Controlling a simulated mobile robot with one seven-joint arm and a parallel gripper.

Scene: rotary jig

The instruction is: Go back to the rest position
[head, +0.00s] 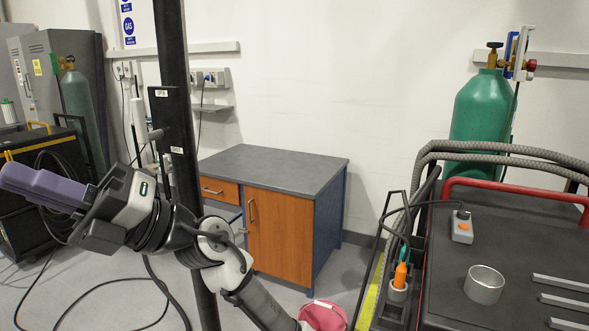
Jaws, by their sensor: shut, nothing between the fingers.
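My gripper (40,188) is at the far left of the head view, at the end of my raised arm. Its long purple fingers point left and lie together, with nothing between them. It is held in the air, apart from the bench and the cart. My arm runs from the bottom middle of the view up and left to it. No rotary jig can be made out in this view.
A dark upright post (180,140) rises close to my arm. A grey-topped cabinet (275,167) stands against the wall. At right, a dark cart top (540,240) carries a metal cup (485,284) and a switch box (462,228). A pink bucket (324,316) is low in the middle.

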